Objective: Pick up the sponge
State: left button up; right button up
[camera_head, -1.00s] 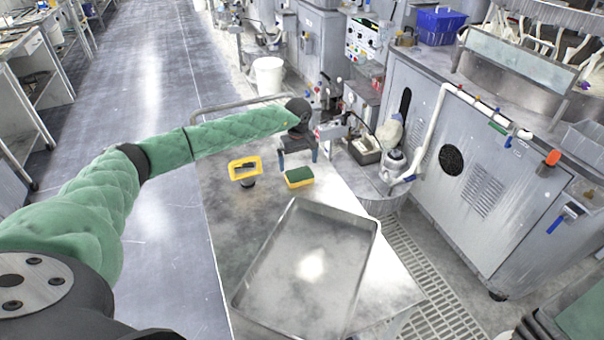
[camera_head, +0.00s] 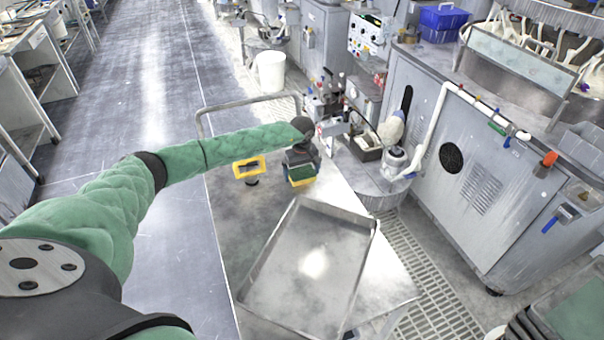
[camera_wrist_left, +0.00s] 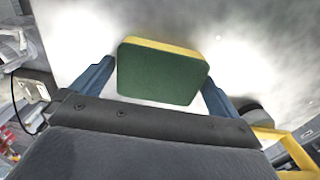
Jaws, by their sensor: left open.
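The sponge (camera_head: 301,181) is yellow with a green top and lies on the metal table (camera_head: 228,205), just beyond the tray. In the left wrist view the sponge (camera_wrist_left: 160,72) shows its green face between two blue fingers. My left gripper (camera_head: 301,171) is right over the sponge in the head view and hides part of it. In the left wrist view my left gripper (camera_wrist_left: 158,80) is open, with one finger on each side of the sponge and a gap beside it. My right gripper is not in view.
A shallow metal tray (camera_head: 243,292) takes up the near part of the table. A yellow-framed tool (camera_head: 249,167) stands just left of the sponge; its yellow frame (camera_wrist_left: 283,137) shows at right in the wrist view. Grey machines line the right side.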

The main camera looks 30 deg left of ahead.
aim_at(304, 172)
pick_arm(q)
jog(key=shift+c, duration=0.4)
jog(key=c, duration=0.7)
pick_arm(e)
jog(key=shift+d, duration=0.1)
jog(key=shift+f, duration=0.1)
pick_arm(q)
jog(key=shift+r+b, duration=0.2)
jog(key=shift+b, duration=0.1)
jog(key=r+b, duration=0.3)
jog(key=shift+d+r, duration=0.25)
jog(key=shift+d, duration=0.05)
jog(key=shift+s+d+r+b, duration=0.35)
jog(key=shift+d+r+b, duration=0.65)
jog(key=shift+d, duration=0.8)
jog(key=shift+s+d+r+b, duration=0.4)
jog(key=shift+d+r+b, duration=0.15)
jog(key=shift+d+r, duration=1.05)
jog(key=shift+s+d+r+b, duration=0.35)
jog(key=shift+d+r+b, duration=0.55)
jog(key=shift+d, duration=1.15)
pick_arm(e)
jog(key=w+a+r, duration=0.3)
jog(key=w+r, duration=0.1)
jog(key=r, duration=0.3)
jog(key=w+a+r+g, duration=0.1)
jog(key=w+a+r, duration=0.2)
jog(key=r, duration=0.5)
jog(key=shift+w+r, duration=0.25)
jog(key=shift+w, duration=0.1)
